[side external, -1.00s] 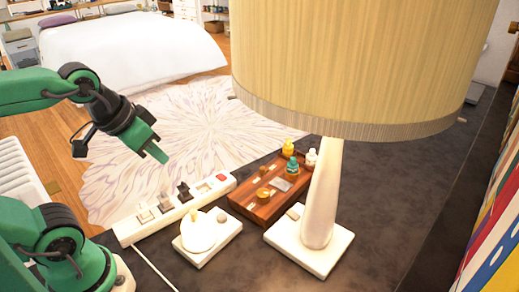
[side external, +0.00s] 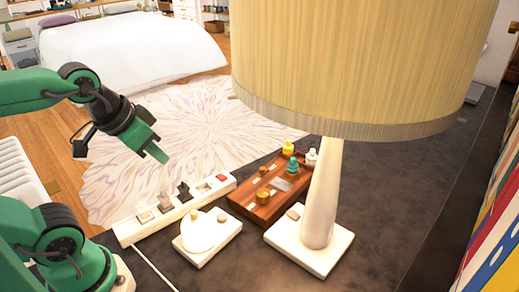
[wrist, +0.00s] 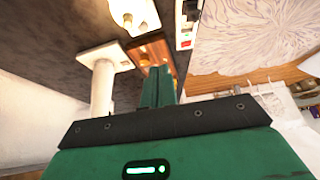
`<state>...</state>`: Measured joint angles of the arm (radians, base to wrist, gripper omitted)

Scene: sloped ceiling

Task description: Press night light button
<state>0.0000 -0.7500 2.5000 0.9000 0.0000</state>
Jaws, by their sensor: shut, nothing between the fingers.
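The night light (side external: 198,231) is a small white lamp with a rounded, glowing top on a white square base. A small greyish button (side external: 222,216) shows on its base, to the right of the rounded top. The night light (wrist: 140,17) is also at the top of the wrist view, partly cut off. My gripper (side external: 157,153) is shut and empty, held in the air to the upper left of the night light and apart from it. Its green fingers (wrist: 157,88) point forward in the wrist view.
A white power strip (side external: 130,232) with plugs and a red switch lies behind the night light. A brown wooden tray (side external: 245,211) holds several small bottles. A large lamp (side external: 322,195) with a wide shade stands to the right, its base near the night light. Dark tabletop (side external: 400,200) is clear farther right.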

